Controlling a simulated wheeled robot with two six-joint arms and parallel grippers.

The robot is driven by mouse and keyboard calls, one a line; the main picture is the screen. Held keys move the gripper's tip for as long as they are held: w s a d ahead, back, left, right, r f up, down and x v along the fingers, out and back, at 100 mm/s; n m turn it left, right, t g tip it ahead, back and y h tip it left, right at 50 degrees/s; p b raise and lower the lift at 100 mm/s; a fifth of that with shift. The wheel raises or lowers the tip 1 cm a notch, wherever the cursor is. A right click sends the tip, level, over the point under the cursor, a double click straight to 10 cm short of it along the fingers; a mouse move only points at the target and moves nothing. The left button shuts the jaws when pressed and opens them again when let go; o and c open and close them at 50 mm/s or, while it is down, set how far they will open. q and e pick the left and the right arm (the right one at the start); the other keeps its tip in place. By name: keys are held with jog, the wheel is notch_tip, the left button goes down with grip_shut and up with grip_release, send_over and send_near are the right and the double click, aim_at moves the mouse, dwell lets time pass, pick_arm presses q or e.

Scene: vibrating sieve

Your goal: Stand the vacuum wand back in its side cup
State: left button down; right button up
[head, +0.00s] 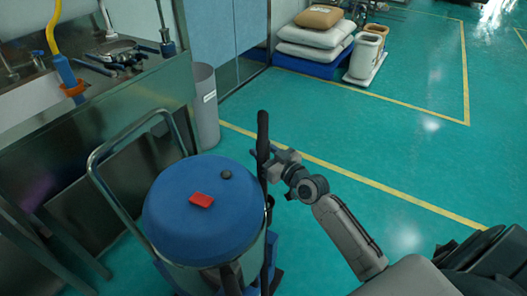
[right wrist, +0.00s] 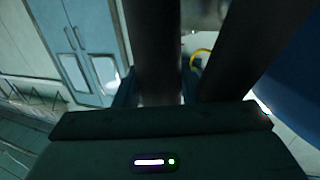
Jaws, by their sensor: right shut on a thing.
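The vacuum (head: 172,218) has a round blue lid with a red latch, and stands at the lower middle of the head view. The black wand (head: 263,135) is upright along the vacuum's right side. My right gripper (head: 266,166) is shut on its upper part. In the right wrist view the wand (right wrist: 155,45) is a dark tube between the fingers (right wrist: 158,92). A second dark tube (right wrist: 240,45) runs beside it. I cannot make out the side cup or tell whether the wand's lower end is in it. My left gripper is not in view.
A metal push handle (head: 97,178) rises left of the vacuum. A grey bin (head: 205,110) stands behind it, and steel machinery (head: 110,120) fills the left. Sacks (head: 315,48) on a blue pallet stand at the back.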

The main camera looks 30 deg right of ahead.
dwell(0.4)
jog(key=o, duration=1.1)
jog(key=shift+f, duration=0.1)
jog(key=shift+c, duration=0.2)
jog(key=p+v, duration=0.2)
jog(key=v, duration=0.8)
jog(key=shift+s, duration=0.4)
jog(key=shift+d, duration=0.1)
